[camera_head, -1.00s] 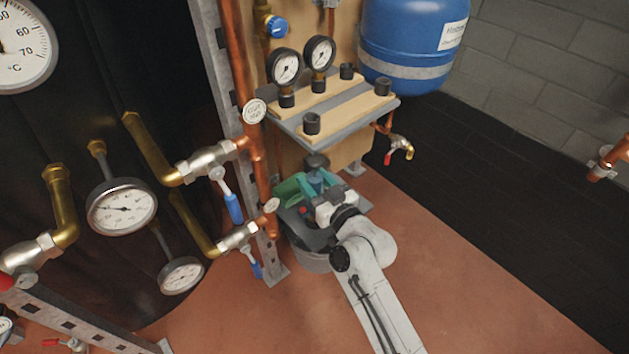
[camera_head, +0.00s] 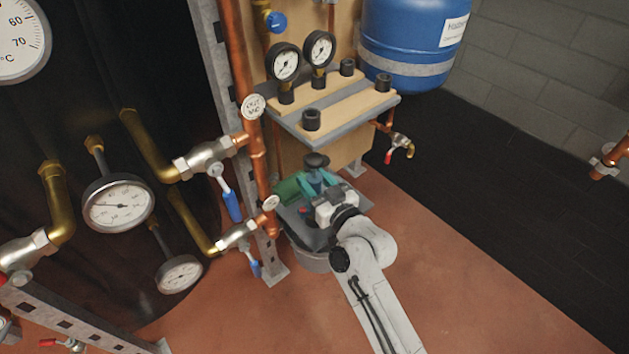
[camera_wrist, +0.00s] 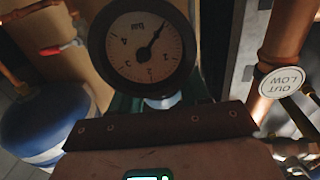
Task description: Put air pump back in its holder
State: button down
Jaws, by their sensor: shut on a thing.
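A shelf (camera_head: 290,127) with wooden strips and short black cups stands above and beyond my gripper. I cannot tell which part is the pump's holder.
Two gauges (camera_head: 283,63) stand on the shelf; a large gauge (camera_wrist: 145,50) appears upside down in the wrist view. A copper pipe (camera_head: 257,165) with valves is close on the left. A blue tank (camera_head: 415,45) hangs to the right. Reddish floor (camera_head: 450,270) is free at right.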

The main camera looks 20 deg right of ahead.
jog(key=shift+f+b, duration=0.3)
jog(key=shift+b, duration=0.15)
dwell(0.4)
jog(key=c, duration=0.9)
grip_release()
jog(key=o, duration=0.4)
jog(key=shift+o, duration=0.2)
jog(key=shift+f, duration=0.2)
jog(key=shift+s, duration=0.1)
jog(key=s+d+b, duration=0.1)
jog(key=s+b, duration=0.1)
jog(key=s, duration=0.6)
jog(key=shift+d, duration=0.25)
jog(key=shift+r, duration=0.1)
